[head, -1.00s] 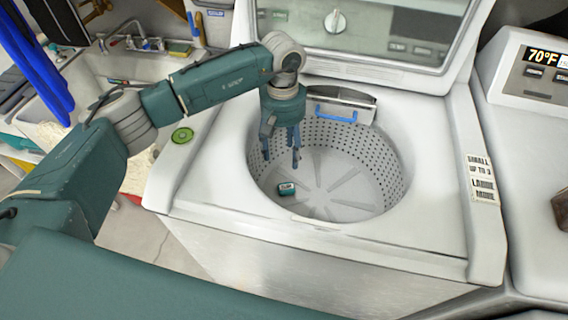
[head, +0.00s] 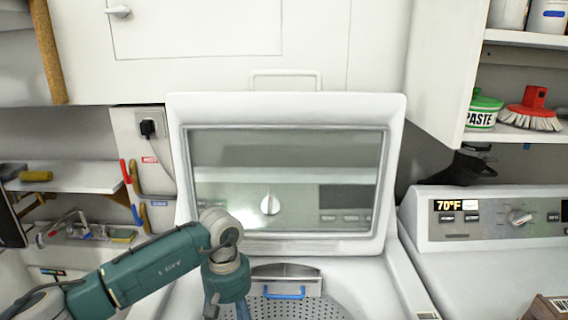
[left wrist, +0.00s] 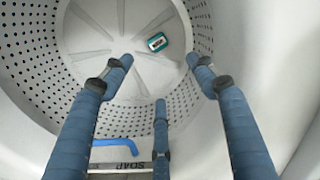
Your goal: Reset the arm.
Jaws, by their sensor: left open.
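My left arm reaches in from the lower left in the head view, and its gripper (head: 228,306) points down over the washer drum, with its fingertips cut off by the bottom edge. In the left wrist view the left gripper's (left wrist: 160,80) blue fingers are spread open with nothing between them. A small green and white item (left wrist: 157,42) lies on the drum floor (left wrist: 100,40) beyond the fingers, apart from them. My right gripper does not show.
The washer's lid (head: 290,100) stands raised behind the drum. A soap drawer with a blue handle (head: 284,293) is at the drum's rim. A second machine (head: 490,240) stands right; a shelf (head: 530,136) holds a brush and a green-lidded tub. A sink area (head: 75,230) is left.

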